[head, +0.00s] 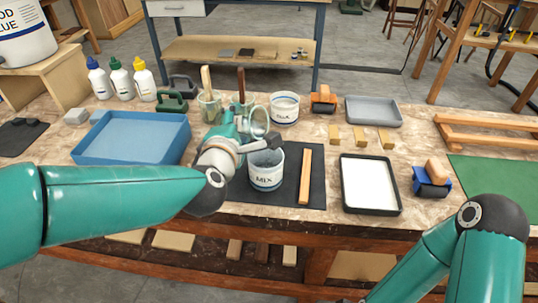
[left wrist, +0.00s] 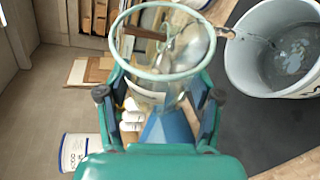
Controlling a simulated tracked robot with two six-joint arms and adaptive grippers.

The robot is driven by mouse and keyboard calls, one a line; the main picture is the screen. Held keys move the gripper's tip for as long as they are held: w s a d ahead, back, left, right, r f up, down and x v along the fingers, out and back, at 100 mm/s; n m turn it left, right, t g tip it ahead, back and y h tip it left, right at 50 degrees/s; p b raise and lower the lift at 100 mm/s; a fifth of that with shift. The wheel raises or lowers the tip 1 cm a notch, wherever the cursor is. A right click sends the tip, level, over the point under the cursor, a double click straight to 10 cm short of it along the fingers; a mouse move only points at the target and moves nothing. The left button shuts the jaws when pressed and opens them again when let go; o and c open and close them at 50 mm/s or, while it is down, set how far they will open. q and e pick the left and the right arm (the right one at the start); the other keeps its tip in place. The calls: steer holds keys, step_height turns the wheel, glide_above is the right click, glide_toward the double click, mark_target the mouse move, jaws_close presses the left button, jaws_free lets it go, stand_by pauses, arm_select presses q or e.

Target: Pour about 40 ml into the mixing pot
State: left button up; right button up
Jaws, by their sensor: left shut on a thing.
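The white mixing pot marked MIX (head: 266,172) stands upright on a dark mat (head: 310,165). In the left wrist view the pot (left wrist: 240,75) is at the upper right, with clear liquid in its bottom. My left gripper (head: 243,128) is shut on a clear cup (head: 259,121), held above the pot's back left side. The cup (left wrist: 165,78) is see-through with a pale green rim, and appears tilted toward the pot. A thin clear streak runs from its lip toward the pot's inside. The liquid level in the cup is hard to tell. My right gripper is out of view.
A wooden stick (head: 305,176) lies right of the pot. A white pot (head: 285,108) and a jar with a stick (head: 209,107) stand behind. A blue tray (head: 132,138) is left; a black-rimmed white tray (head: 370,185) and a blue-based block (head: 432,182) are right.

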arm_select(q)
steer(key=shift+a, duration=0.25)
steer(key=shift+w+a+r, duration=0.1)
steer(key=shift+a, duration=0.1)
steer(key=shift+a, duration=0.1)
steer(key=shift+a+n+g+h+p, duration=0.15)
steer(key=shift+n+g+h+p, duration=0.4)
steer(key=shift+n, duration=0.55)
steer(key=shift+f+n+h+b, duration=0.25)
steer(key=shift+f+n+b, duration=0.35)
steer(key=shift+f, duration=0.1)
steer(key=shift+r+n+g+h, duration=0.3)
steer(key=shift+r+n+g, duration=0.15)
steer(key=shift+n, duration=0.15)
steer(key=shift+f+b, duration=0.1)
steer(key=shift+b, duration=0.2)
